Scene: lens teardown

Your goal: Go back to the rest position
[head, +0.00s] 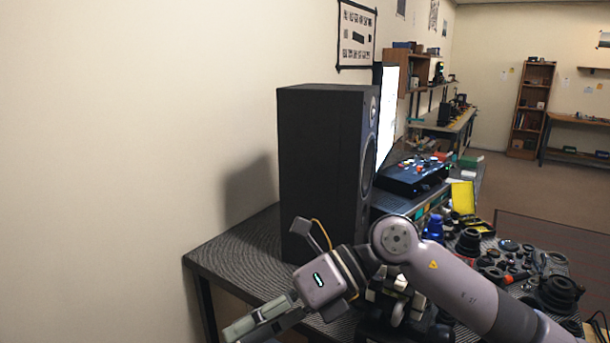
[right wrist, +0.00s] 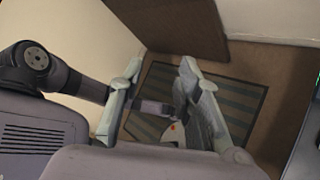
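My right arm comes in from the right of the head view and reaches across in front of the bench. Its gripper (head: 262,324) is at the lower left, beside the near left corner of the bench, and partly cut off by the bottom edge. In the right wrist view the two fingers of the right gripper (right wrist: 160,68) stand apart with nothing between them. Beyond them are the floor and a striped mat (right wrist: 220,102). I see no left gripper in either view.
A black speaker (head: 318,160) stands on the dark ribbed bench (head: 228,257), close behind my right wrist. Lens parts (head: 558,290) crowd the bench to the right, partly behind my arm. A black box with knobs (head: 412,176) sits farther back. A bare wall is at the left.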

